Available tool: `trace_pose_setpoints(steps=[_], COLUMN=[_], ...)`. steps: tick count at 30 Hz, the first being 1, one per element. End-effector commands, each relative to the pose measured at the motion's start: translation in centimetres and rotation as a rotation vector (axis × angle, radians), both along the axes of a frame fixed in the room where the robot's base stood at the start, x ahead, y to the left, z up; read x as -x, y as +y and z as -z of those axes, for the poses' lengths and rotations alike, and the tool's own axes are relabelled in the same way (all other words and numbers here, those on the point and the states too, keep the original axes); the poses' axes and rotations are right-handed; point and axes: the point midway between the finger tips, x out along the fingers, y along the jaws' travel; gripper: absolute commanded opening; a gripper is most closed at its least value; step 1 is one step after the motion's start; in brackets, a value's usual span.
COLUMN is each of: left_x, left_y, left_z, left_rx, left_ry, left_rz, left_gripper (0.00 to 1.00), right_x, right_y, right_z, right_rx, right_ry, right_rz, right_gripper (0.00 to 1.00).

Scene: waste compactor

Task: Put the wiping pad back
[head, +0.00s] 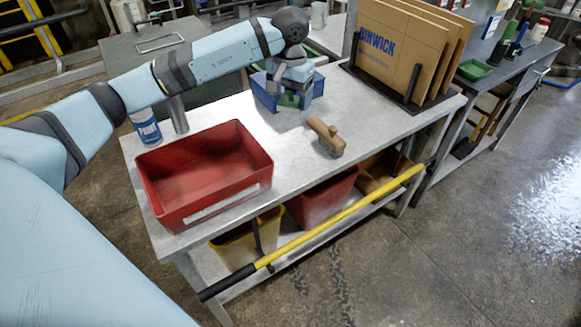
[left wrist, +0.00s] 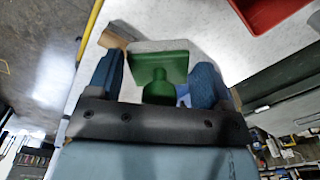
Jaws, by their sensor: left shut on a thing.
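The green wiping pad (head: 288,99) shows under my left gripper (head: 289,92) at the far side of the grey metal table. In the left wrist view the pad (left wrist: 160,68) is a flat green plate with a green handle (left wrist: 160,88) standing toward my palm. My left gripper's blue fingers (left wrist: 155,80) stand on either side of the handle, and the gripper is shut on the pad. Whether the pad touches the tabletop cannot be told. My right gripper is not in view.
A wooden brush-like tool (head: 326,135) lies right of the pad. A red bin (head: 205,175) and a paint can (head: 146,127) stand at the table's left. Upright cardboard sheets (head: 400,45) stand at the right. A yellow-handled bar (head: 340,218) runs along the front.

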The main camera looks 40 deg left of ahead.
Motion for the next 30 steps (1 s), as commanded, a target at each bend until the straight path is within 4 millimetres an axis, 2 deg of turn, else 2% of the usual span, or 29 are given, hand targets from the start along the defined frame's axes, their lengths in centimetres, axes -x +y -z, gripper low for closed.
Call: trace_pose_setpoints(steps=[12,15,18,25,30], left_x=[0.2,0.1,0.1,0.1,0.1], left_y=[-0.1,-0.1,-0.1,-0.1,-0.1], left_z=[10.7,12.8,14.2,15.9,18.5], left_rx=[0.001,0.001,0.0,0.0,0.001], left_ry=[0.008,0.006,0.003,0.003,0.004], left_rz=[-0.001,-0.001,-0.001,0.0,-0.001], left_gripper=[0.54,0.54,0.54,0.54,0.54], right_x=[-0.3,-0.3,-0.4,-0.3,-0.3], right_y=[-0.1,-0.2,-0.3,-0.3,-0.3], right_z=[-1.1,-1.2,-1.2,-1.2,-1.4], right_rx=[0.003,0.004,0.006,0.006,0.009], right_ry=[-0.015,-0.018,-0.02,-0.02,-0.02], right_rz=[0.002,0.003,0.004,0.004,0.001], right_gripper=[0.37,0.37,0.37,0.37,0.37])
